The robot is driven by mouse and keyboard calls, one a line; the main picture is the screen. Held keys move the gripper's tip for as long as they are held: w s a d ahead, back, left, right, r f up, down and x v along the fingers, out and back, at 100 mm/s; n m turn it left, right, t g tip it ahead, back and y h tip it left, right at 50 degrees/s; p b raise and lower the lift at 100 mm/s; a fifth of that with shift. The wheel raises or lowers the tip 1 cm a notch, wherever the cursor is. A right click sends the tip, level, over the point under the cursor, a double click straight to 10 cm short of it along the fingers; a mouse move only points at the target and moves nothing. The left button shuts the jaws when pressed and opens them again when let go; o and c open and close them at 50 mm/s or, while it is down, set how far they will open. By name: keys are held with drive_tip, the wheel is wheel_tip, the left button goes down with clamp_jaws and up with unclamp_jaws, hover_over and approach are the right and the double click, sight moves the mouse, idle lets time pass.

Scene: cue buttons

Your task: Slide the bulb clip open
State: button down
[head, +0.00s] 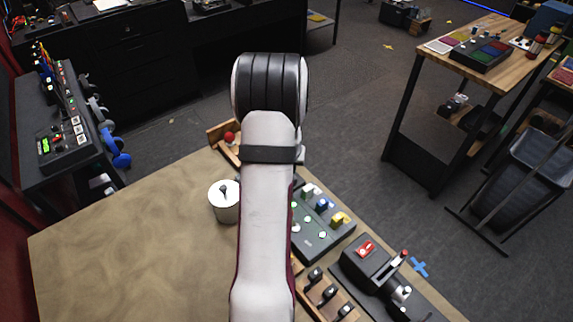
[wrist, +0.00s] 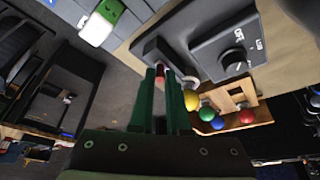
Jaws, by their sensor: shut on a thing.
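In the wrist view my gripper (wrist: 160,72) has two green fingers close together, shut on a small part at the dark grey block. The block (wrist: 152,46) looks like the bulb clip, but the fingers hide most of what they hold. A small reddish bit shows between the fingertips, and a pale rounded piece (wrist: 190,82) is just to their right. I cannot tell whether the clip is open. In the head view my own arm covers the gripper and the clip.
A grey dial box (wrist: 232,58) is close right of the fingers. Several coloured balls, including a yellow ball (wrist: 191,100), sit nearby. In the head view a white cylinder (head: 222,210), a button panel (head: 315,244) and a lever box (head: 365,268) stand on the table. The table's left side is clear.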

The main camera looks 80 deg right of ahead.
drive_tip(key=shift+s+a, duration=0.35)
drive_tip(key=c, duration=0.9)
unclamp_jaws()
drive_tip(key=shift+o, duration=0.2)
drive_tip(key=v, duration=1.6)
drive_tip(key=shift+f, duration=0.1)
